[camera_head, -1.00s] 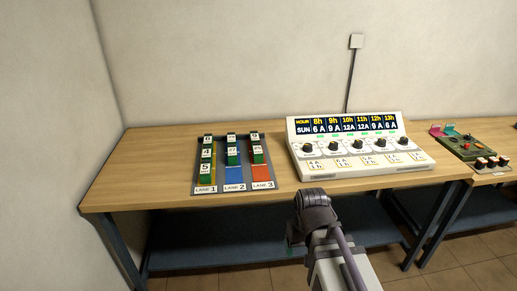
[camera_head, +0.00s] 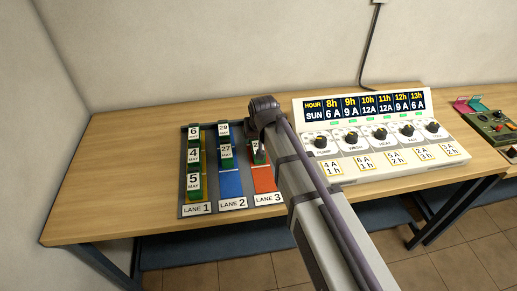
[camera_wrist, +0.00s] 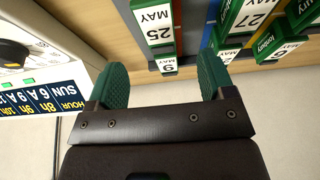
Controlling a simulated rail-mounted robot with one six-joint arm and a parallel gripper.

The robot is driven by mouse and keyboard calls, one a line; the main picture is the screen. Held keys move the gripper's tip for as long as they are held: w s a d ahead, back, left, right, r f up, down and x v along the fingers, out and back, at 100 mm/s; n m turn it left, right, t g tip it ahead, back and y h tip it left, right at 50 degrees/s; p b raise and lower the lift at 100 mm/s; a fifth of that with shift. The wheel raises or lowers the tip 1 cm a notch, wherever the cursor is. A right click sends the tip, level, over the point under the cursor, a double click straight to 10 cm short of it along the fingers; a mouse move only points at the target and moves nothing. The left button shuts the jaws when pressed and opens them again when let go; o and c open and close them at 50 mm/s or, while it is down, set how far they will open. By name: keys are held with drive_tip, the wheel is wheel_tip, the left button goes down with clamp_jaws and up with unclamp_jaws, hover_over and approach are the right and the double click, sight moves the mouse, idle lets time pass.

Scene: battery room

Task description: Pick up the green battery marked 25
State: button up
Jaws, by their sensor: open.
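The green battery marked 25 MAY (camera_wrist: 158,22) shows at the top centre of the wrist view, cut by the frame edge. In the head view it appears to be the front battery in lane 3 (camera_head: 258,152), its label partly covered by my arm. My gripper (camera_wrist: 162,80) is open and empty, its two green-padded fingers apart. The battery lies in the picture between and beyond the fingertips, apart from them. A second battery marked 9 (camera_wrist: 167,66) shows behind it, in the gap between the fingers. In the head view the fingers are hidden behind my arm.
Lane 2 holds batteries marked 29 (camera_head: 223,129) and 27 (camera_head: 226,151). Lane 1 holds those marked 6, 4 and 5 (camera_head: 193,180). A console with knobs (camera_head: 365,135) stands close to the right of the lanes. The wooden table (camera_head: 110,170) is clear at left.

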sight(257, 145)
drive_tip(key=b+x, duration=0.2)
drive_tip(key=x, duration=0.2)
drive_tip(key=shift+w+f, duration=0.1)
drive_tip(key=shift+f, duration=0.2)
drive_tip(key=shift+r, duration=0.15)
drive_tip(key=b+x, duration=0.5)
drive_tip(key=shift+d+f, duration=0.15)
drive_tip(key=shift+f, duration=0.1)
drive_tip(key=shift+r, duration=0.25)
drive_tip(key=c, duration=1.4)
